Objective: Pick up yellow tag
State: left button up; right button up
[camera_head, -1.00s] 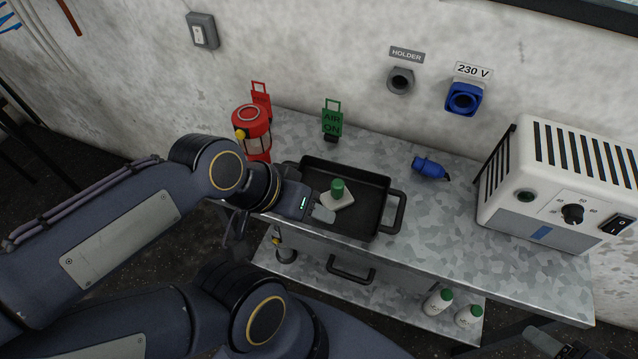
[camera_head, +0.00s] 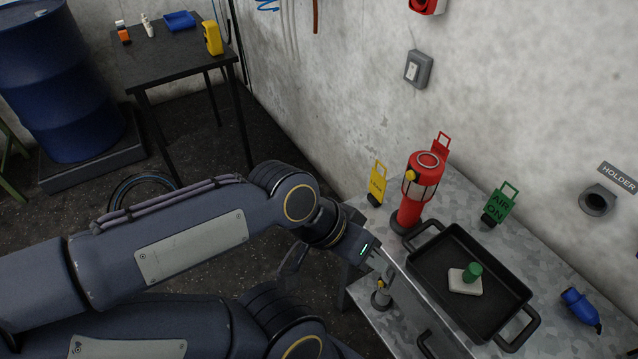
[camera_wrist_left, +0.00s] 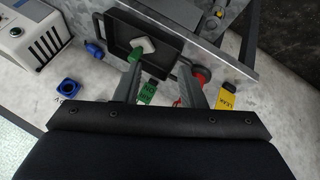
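The yellow tag (camera_head: 377,184) stands upright at the back left of the metal table, left of a red lantern (camera_head: 423,175). It also shows in the left wrist view (camera_wrist_left: 228,97), right of my fingers, with dark lettering. My left gripper (camera_head: 384,266) is in front of the table's left part, apart from the tag. In the left wrist view its two fingers (camera_wrist_left: 160,80) are spread with nothing held between them. My right gripper is not in view.
A black tray (camera_head: 440,268) with a green-capped white block (camera_head: 465,284) lies right of the lantern. A green tag (camera_head: 500,203) stands behind it and a blue plug (camera_head: 580,308) lies farther right. A red tag (camera_head: 441,145) stands behind the lantern.

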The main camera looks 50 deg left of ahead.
aim_at(377, 182)
jog(key=u, duration=1.25)
jog(key=j+u, duration=0.35)
jog(key=i+j+u, duration=0.1)
jog(key=u, duration=0.3)
jog(key=i+l, duration=0.3)
jog(key=i, duration=0.1)
